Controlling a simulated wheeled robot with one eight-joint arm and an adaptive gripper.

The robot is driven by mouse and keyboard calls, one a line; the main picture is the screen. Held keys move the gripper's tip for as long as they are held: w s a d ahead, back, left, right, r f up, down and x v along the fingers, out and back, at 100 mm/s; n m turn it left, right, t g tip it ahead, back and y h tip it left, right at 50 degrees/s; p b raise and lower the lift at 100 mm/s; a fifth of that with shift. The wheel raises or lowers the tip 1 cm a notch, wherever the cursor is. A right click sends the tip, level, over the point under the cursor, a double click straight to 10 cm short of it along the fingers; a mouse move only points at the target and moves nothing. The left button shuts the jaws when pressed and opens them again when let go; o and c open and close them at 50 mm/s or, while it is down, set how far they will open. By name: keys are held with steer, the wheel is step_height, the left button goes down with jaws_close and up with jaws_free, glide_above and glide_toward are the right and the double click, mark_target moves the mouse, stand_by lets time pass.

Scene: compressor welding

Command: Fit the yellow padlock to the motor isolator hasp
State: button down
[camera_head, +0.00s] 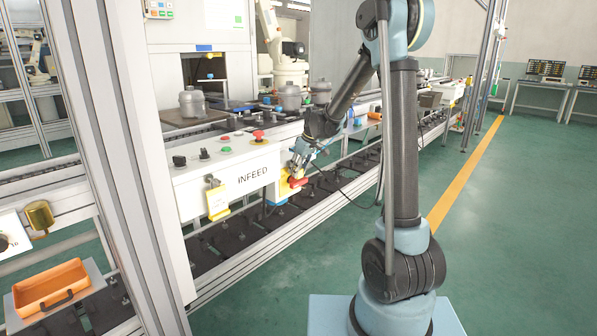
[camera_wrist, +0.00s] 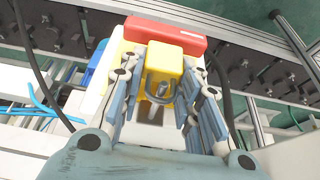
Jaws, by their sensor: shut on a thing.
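My gripper (camera_head: 299,168) is at the right end of the INFEED panel, close to the isolator's red handle (camera_head: 298,182). In the wrist view my gripper (camera_wrist: 163,78) is shut on the yellow padlock (camera_wrist: 166,59), one finger on each side of its body. Its grey shackle (camera_wrist: 161,81) shows as a U on the near side. The hasp is not clearly visible, and I cannot tell whether the padlock touches the isolator.
The INFEED panel (camera_head: 240,177) carries a red stop button (camera_head: 258,134), other controls and a hanging yellow tag (camera_head: 217,201). A brass padlock (camera_head: 40,216) is at the left, above an orange tray (camera_head: 50,284). A dark cable (camera_head: 345,190) loops beside my gripper. The green floor at right is clear.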

steer(key=c, duration=1.1)
jaws_free()
steer(key=shift+r, duration=0.1)
steer(key=v, duration=1.1)
steer(key=shift+r, duration=0.35)
steer(key=shift+s+d, duration=0.15)
